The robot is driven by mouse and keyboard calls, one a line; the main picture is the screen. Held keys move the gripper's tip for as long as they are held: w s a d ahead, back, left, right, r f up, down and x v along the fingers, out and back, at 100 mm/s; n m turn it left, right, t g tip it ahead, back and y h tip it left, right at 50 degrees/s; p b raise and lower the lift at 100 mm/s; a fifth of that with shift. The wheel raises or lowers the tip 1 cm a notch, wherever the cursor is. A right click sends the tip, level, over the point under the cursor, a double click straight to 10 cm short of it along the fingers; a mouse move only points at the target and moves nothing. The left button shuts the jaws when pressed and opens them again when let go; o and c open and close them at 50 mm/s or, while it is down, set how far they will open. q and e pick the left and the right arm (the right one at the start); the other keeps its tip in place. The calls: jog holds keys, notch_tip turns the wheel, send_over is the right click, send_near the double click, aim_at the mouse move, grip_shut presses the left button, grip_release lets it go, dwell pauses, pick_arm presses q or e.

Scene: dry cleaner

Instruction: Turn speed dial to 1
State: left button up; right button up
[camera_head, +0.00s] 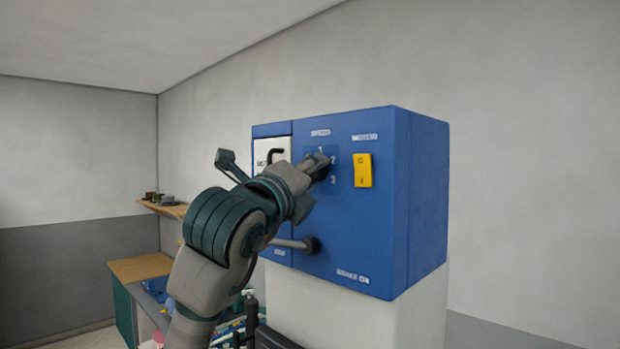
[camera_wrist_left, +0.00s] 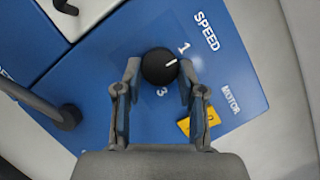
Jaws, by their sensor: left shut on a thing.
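The speed dial (camera_wrist_left: 158,66) is a round black knob with a white pointer line, on the blue control box (camera_head: 345,240). In the left wrist view its pointer aims right and slightly up, close to the printed 1 but a little towards the finger side. The 3 shows below the knob; the 2 is hidden there but shows in the head view. My left gripper (camera_wrist_left: 157,75) is shut on the dial, one finger on each side. In the head view the left gripper (camera_head: 318,165) reaches the panel and mostly covers the dial. My right gripper is not in view.
A yellow motor switch (camera_head: 363,170) sits just right of the dial. A white panel with a dark handle (camera_head: 272,152) is to its left. A lever (camera_head: 300,244) sticks out below. A wooden shelf (camera_head: 165,208) and a counter (camera_head: 140,267) stand at the left.

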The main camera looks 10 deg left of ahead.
pick_arm(q)
jog(key=shift+n+y, duration=0.3)
jog(key=shift+n, duration=0.4)
jog(key=o, duration=1.1)
jog(key=shift+w, duration=0.1)
jog(key=shift+c, duration=0.2)
jog(key=shift+o, duration=0.4)
jog(key=shift+w, duration=0.15)
jog(key=v, duration=1.2)
jog(key=shift+d, duration=0.1)
